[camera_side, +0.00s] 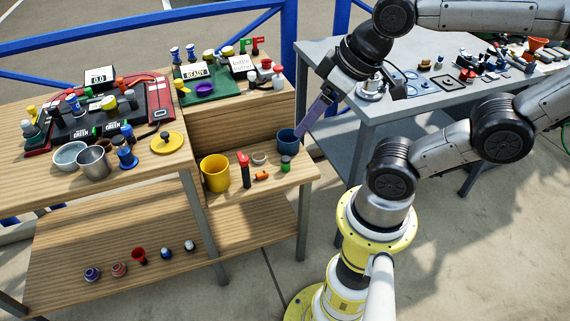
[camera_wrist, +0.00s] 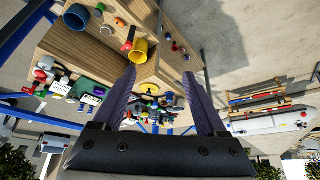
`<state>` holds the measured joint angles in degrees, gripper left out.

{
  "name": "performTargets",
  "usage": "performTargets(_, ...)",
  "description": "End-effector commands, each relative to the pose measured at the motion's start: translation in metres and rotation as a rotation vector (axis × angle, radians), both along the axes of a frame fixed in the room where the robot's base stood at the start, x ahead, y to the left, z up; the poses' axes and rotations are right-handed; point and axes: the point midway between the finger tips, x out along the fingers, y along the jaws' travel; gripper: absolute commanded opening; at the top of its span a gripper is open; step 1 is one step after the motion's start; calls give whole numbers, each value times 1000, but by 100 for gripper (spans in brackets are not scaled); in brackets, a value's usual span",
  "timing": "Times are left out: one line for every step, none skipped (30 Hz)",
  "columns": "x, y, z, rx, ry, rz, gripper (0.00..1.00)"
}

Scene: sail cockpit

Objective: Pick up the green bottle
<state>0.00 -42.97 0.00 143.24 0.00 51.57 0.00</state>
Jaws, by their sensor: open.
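A small green bottle (camera_side: 285,163), the likeliest match for the task, stands on the middle wooden shelf at the right in the side view. It is small, and its details are hard to make out. In the wrist view a green spot, likely the same bottle (camera_wrist: 119,22), shows near the top. My gripper (camera_side: 304,127) points down and left above the right end of that shelf, close to the blue cup (camera_side: 288,141). In the wrist view my gripper (camera_wrist: 158,78) has two long purple fingers spread wide apart, with nothing held between them.
On the same shelf stand a yellow cup (camera_side: 215,173), a red-topped item (camera_side: 243,168) and an orange piece (camera_side: 262,176). The left wooden table is crowded with a toolbox and small pieces. A grey table (camera_side: 420,105) stands behind my arm at the right.

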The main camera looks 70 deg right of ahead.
Motion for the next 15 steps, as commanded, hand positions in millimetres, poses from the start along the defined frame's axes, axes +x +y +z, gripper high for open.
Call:
performTargets(0,0,0,0,0,0,74)
performTargets(0,0,0,0,0,0,74)
performTargets(0,0,0,0,0,0,74)
performTargets(0,0,0,0,0,0,74)
performTargets(0,0,0,0,0,0,74)
performTargets(0,0,0,-2,0,4,74)
performTargets(0,0,0,-7,0,12,74)
performTargets(0,0,0,-13,-1,25,74)
performTargets(1,0,1,-27,-5,51,74)
performTargets(2,0,1,-44,-11,80,74)
performTargets(4,-1,2,-67,-19,115,74)
performTargets(8,-2,7,-108,-41,174,74)
performTargets(12,-3,11,-144,-60,223,74)
performTargets(18,-4,16,-188,-80,278,74)
performTargets(27,-7,22,-250,-95,357,74)
